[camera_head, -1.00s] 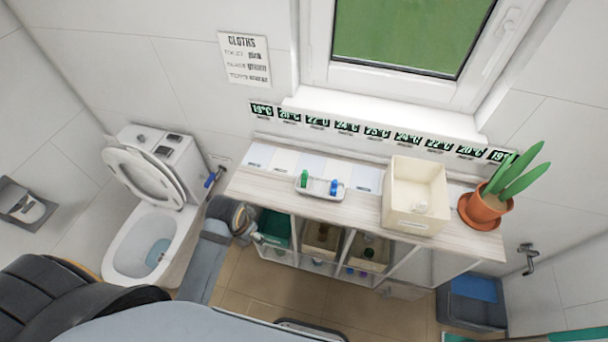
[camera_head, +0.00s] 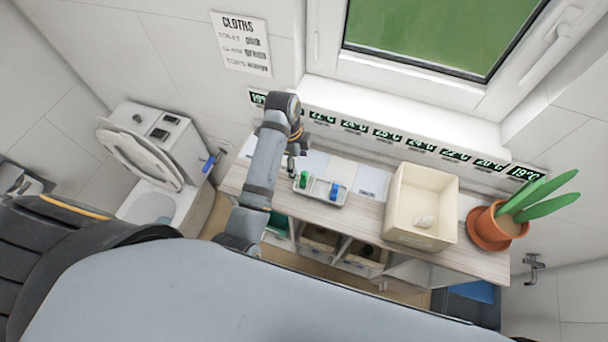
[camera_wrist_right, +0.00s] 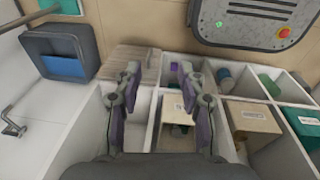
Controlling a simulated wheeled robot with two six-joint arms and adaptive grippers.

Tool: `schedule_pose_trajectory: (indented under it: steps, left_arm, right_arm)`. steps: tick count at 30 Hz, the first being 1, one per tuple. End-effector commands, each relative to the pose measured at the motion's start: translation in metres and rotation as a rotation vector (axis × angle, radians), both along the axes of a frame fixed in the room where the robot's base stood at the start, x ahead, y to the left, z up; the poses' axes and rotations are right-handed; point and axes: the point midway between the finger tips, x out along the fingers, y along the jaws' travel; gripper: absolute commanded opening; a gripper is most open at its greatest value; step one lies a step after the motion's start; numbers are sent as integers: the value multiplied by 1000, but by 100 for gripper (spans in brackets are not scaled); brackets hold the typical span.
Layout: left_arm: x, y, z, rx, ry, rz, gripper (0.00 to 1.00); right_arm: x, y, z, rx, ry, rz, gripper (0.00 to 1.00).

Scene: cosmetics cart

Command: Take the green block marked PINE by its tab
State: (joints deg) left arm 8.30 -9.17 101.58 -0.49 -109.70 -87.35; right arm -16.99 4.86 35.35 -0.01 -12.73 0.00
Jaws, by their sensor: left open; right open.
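A small green block (camera_head: 304,179) stands in the left part of a small pale tray (camera_head: 320,196) on the shelf top. Its PINE marking and tab are too small to make out. My left gripper (camera_head: 292,168) is just left of the green block, above the shelf top, pointing down. It is open and apart from the block as far as I can see. My right gripper (camera_wrist_right: 158,74) shows in the right wrist view, open and empty, over the cubbies of the shelf unit.
A cream box (camera_head: 405,236) holding a pale object and a potted plant (camera_head: 494,228) stand further right. A dark bin (camera_wrist_right: 62,48) shows in the right wrist view.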

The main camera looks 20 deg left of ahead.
Motion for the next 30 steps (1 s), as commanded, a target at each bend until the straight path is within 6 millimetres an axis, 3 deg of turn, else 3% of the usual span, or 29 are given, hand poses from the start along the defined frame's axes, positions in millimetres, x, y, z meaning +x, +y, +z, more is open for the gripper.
schedule_pose_trajectory:
  steps: [3, 5, 8, 10, 12, 15, 18, 21, 24, 27, 30]
  left_arm:
    - [0, -3, -17, 0, 2, 1, 70]
    - [0, -4, -23, 0, 1, 1, 70]
    - [1, -4, -28, 0, -3, 1, 70]
    - [1, -5, -29, 0, -2, 1, 70]
    - [-1, -6, -34, 1, 2, 2, 70]
    - [-2, -8, -50, 1, 4, 1, 70]
    - [-1, -10, -69, 1, 1, 2, 70]
    - [0, -12, -78, 1, -2, 2, 70]
    - [0, -12, -80, 1, -3, 2, 70]
    - [0, -12, -80, 1, -3, 2, 70]
    - [0, -12, -79, 1, -3, 2, 58]
  right_arm:
    - [-33, 0, 4, 0, 48, -2, 40]
    - [-40, 0, 5, 0, 57, -2, 40]
    - [-29, 0, 5, 0, 41, -1, 40]
    - [-8, 1, 8, 1, 9, -1, 40]
    - [13, 2, 17, 3, -24, 0, 40]
    - [28, 6, 29, 8, -46, 1, 40]
    - [23, 9, 30, 11, -38, -2, 40]
    - [4, 9, 29, 12, -9, -3, 40]
    - [-15, 9, 26, 11, 20, -3, 40]
    - [-19, 8, 26, 10, 26, -4, 40]
    - [-13, 6, 26, 8, 17, -3, 40]
